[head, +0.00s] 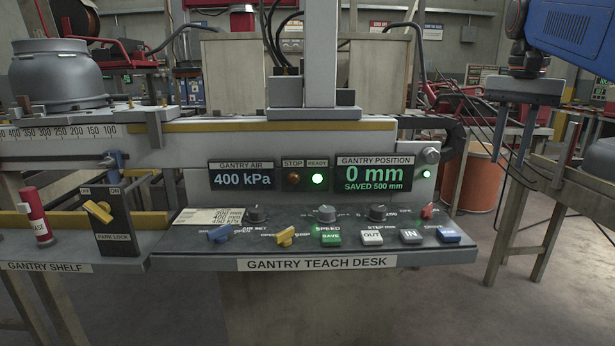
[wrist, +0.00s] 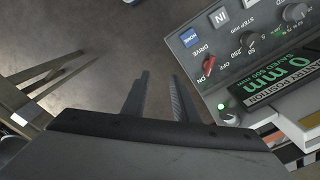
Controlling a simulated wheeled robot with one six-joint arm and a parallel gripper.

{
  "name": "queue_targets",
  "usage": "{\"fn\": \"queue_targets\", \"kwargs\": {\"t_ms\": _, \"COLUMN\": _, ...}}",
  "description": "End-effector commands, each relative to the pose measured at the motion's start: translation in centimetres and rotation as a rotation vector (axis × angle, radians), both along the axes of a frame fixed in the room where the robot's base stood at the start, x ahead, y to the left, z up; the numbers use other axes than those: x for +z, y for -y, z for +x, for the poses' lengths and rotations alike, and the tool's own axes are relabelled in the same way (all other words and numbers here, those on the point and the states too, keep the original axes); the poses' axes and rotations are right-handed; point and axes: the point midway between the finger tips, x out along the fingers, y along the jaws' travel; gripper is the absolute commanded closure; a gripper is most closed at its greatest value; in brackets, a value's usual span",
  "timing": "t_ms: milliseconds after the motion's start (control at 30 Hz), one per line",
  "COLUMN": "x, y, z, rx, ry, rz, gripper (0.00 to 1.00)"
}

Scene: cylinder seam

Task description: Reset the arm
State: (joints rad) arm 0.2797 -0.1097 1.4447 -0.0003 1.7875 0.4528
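My gripper (head: 517,122) hangs from my blue arm at the upper right of the head view, to the right of the gantry teach desk (head: 400,260). In the wrist view its two fingers (wrist: 158,98) stand apart with nothing between them, over bare floor. The gripper touches nothing that I can see. The desk's position display (head: 374,173) reads 0 mm, saved 500 mm. The air display (head: 241,175) reads 400 kPa, and the READY lamp (head: 317,179) is lit green.
The desk carries knobs, coloured switches and buttons, including a red drive switch (wrist: 209,66). A park lock (head: 99,212) with a yellow lever is at the left. A grey flanged vessel (head: 57,80) stands behind. An orange drum (head: 478,178) and a bench (head: 575,185) are at the right.

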Motion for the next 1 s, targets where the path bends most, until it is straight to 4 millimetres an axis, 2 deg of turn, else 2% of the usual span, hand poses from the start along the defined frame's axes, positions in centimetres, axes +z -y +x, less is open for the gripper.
{"fn": "queue_targets", "kwargs": {"t_ms": 267, "x": -2.0, "y": -1.7, "z": -1.8, "rx": 0.067, "ry": 0.035, "rz": -0.011, "gripper": 0.73}}
{"fn": "queue_targets", "kwargs": {"t_ms": 467, "x": -4.6, "y": -3.5, "z": -3.9, "rx": 0.146, "ry": 0.075, "rz": -0.025, "gripper": 0.73}}
{"fn": "queue_targets", "kwargs": {"t_ms": 667, "x": -9.4, "y": -6.2, "z": -7.6, "rx": 0.273, "ry": 0.139, "rz": -0.048, "gripper": 0.73}}
{"fn": "queue_targets", "kwargs": {"t_ms": 1000, "x": -20.2, "y": -10.1, "z": -14.8, "rx": 0.510, "ry": 0.261, "rz": -0.098, "gripper": 0.73}}
